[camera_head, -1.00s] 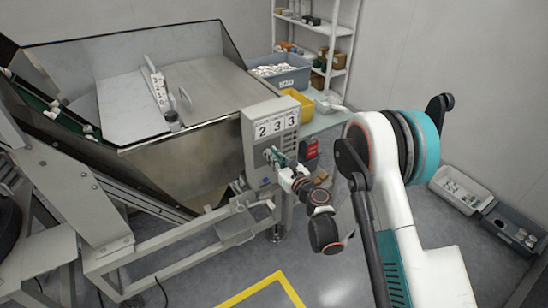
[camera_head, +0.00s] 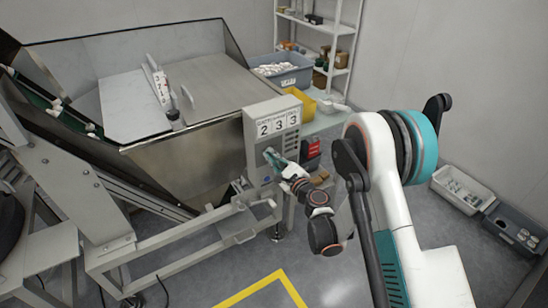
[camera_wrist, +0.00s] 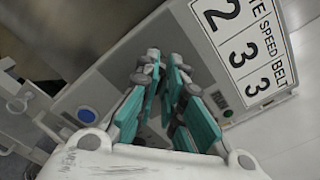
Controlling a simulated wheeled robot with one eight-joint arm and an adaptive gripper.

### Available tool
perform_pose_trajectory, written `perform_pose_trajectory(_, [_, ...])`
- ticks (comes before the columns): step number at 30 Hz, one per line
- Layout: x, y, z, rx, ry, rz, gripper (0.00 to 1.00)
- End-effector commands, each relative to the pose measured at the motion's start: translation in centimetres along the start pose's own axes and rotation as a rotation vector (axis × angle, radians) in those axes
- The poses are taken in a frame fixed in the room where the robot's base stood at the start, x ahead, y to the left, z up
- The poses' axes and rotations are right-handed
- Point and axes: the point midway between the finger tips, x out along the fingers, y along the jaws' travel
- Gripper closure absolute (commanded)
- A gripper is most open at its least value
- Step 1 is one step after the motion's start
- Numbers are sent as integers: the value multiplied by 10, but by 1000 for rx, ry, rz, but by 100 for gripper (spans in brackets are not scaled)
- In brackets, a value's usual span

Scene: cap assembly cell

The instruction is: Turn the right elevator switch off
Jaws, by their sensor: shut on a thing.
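The grey control box (camera_head: 255,130) stands at the front right corner of the hopper, with a label panel reading 2, 3, 3 above its switches. My gripper (camera_head: 268,154) is at the front face of the box, below the labels. In the wrist view, the teal fingers of my gripper (camera_wrist: 163,66) converge at the box face (camera_wrist: 108,68) and are shut on a small switch. The fingers largely hide that switch, so I cannot tell which way it points. Another dark switch (camera_wrist: 219,99) sits to the right of the fingers.
A blue round button (camera_wrist: 87,115) is on the box face. The metal hopper (camera_head: 180,160) and its frame fill the left. A red bin (camera_head: 312,149) stands behind the box. A yellow line (camera_head: 265,285) marks open floor in front.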

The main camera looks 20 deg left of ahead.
Motion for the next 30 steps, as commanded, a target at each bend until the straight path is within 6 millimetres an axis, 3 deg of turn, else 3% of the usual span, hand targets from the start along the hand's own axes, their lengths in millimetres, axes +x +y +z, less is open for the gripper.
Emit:
perform_pose_trajectory(9, [-1, 2, 0, -101, 0, 1, 100])
perform_pose_trajectory(23, [-1, 3, 0, -116, -1, 2, 100])
perform_pose_trajectory(24, [-1, 3, 0, -116, -1, 2, 87])
perform_pose_trajectory(26, [-1, 3, 0, -116, -1, 2, 74])
perform_pose_trajectory(30, [0, 2, 0, -115, 0, 1, 72])
